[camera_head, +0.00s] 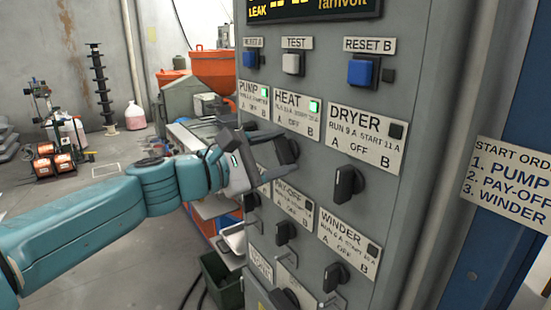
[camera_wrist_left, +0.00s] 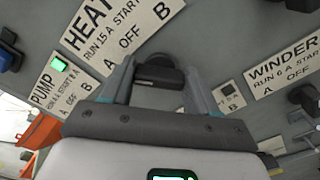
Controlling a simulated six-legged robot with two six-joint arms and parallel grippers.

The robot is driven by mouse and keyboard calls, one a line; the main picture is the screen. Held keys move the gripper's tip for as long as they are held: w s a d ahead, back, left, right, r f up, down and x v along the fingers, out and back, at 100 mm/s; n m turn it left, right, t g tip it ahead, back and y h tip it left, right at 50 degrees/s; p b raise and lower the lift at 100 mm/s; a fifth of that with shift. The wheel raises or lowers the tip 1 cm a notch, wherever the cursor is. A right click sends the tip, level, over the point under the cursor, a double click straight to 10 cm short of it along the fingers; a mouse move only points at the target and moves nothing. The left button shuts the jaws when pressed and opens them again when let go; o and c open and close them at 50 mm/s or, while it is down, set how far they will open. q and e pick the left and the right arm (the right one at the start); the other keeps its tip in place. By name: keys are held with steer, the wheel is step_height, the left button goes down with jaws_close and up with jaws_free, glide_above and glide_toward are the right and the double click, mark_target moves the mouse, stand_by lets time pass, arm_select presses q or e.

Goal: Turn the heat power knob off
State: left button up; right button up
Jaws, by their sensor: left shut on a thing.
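The heat power knob (camera_head: 290,150) is a black rotary knob below the HEAT plate (camera_head: 297,114) on the grey control panel. The green lamp (camera_head: 314,107) on that plate is lit. My left gripper (camera_head: 276,152) reaches in from the left and is shut on the heat knob. In the left wrist view the dark knob (camera_wrist_left: 159,71) sits between the two fingers (camera_wrist_left: 158,82), below the HEAT plate (camera_wrist_left: 122,28). The fingers partly hide the knob, and I cannot tell which marking it points to. My right gripper is not in view.
The dryer knob (camera_head: 347,185) is close on the right. The pay-off knob (camera_head: 286,232) and winder knob (camera_head: 335,277) are below. The PUMP plate (camera_head: 254,103), with a lit green lamp, is to the left. An orange hopper (camera_head: 220,68) stands behind my arm.

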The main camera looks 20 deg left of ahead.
arm_select(q)
steer(key=m+b, duration=0.4)
steer(key=shift+f, duration=0.3)
steer(key=shift+r+m+b, duration=0.1)
steer(key=shift+m+b, duration=0.85)
steer(key=shift+m, duration=0.25)
steer(key=shift+r+m, duration=0.1)
steer(key=shift+m, duration=0.4)
steer(key=shift+a+r+b, duration=0.1)
steer(key=shift+b, duration=0.2)
steer(key=o, duration=0.9)
steer(key=shift+o, duration=0.8)
steer(key=shift+w, duration=0.25)
steer(key=shift+s, duration=0.3)
steer(key=shift+s+a, duration=0.2)
steer(key=b+v, duration=0.3)
steer(key=v, duration=1.2)
steer(key=shift+a, duration=0.15)
